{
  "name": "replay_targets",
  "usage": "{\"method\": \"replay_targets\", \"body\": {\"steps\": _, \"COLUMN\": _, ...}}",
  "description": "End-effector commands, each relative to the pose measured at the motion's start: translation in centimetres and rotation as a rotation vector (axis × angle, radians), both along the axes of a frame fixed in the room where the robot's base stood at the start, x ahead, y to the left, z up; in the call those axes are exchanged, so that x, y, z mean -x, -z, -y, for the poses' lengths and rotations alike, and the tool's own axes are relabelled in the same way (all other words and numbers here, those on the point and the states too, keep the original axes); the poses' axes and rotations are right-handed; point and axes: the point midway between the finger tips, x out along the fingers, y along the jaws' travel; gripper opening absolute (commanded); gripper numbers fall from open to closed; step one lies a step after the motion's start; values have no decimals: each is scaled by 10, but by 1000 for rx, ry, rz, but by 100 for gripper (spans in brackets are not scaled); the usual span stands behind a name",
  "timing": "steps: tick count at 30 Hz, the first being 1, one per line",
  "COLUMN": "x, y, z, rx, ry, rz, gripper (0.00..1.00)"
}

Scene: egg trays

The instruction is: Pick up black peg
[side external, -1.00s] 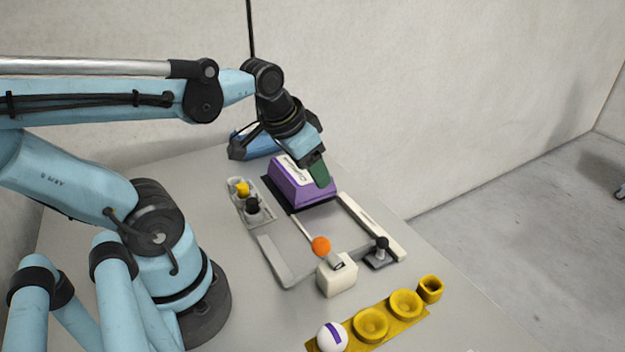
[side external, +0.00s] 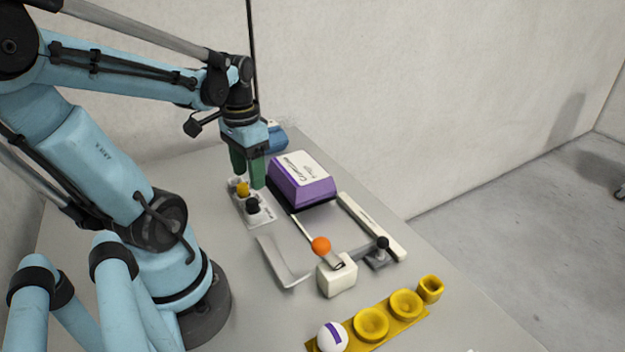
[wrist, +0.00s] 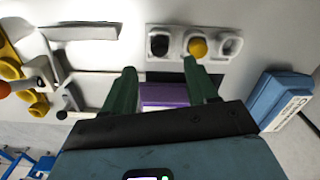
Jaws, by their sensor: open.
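The black peg (side external: 252,206) stands in the near end of a small light-grey holder (side external: 264,222), beside a yellow peg (side external: 242,188). In the wrist view the black peg (wrist: 159,46) is in the left slot of the holder, the yellow peg (wrist: 198,47) is in the middle slot, and the right slot looks empty. My gripper (side external: 249,178) points down with green fingers, open and empty, above and just behind the far end of the holder. In the wrist view the gripper (wrist: 160,66) shows both fingers apart, short of the pegs.
A purple box with a white top (side external: 303,188) stands right of the holder, close to my fingers. A blue box (side external: 277,138) is behind. In front are a lever with an orange ball (side external: 321,245), a black-knobbed lever (side external: 382,243) and a yellow tray (side external: 388,327) with a white ball.

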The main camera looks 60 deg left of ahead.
Motion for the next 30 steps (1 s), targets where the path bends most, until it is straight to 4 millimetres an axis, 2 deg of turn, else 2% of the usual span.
{"method": "replay_targets", "body": {"steps": 3, "x": 0, "y": 10, "z": 0, "rx": 0, "ry": 0, "rz": 1, "gripper": 58}}
{"method": "replay_targets", "body": {"steps": 13, "x": 0, "y": 24, "z": 0, "rx": 0, "ry": 0, "rz": 1, "gripper": 58}}
{"method": "replay_targets", "body": {"steps": 24, "x": 1, "y": 58, "z": 0, "rx": 0, "ry": 0, "rz": 1, "gripper": 58}}
{"method": "replay_targets", "body": {"steps": 30, "x": 1, "y": 68, "z": 1, "rx": 0, "ry": 0, "rz": 1, "gripper": 58}}
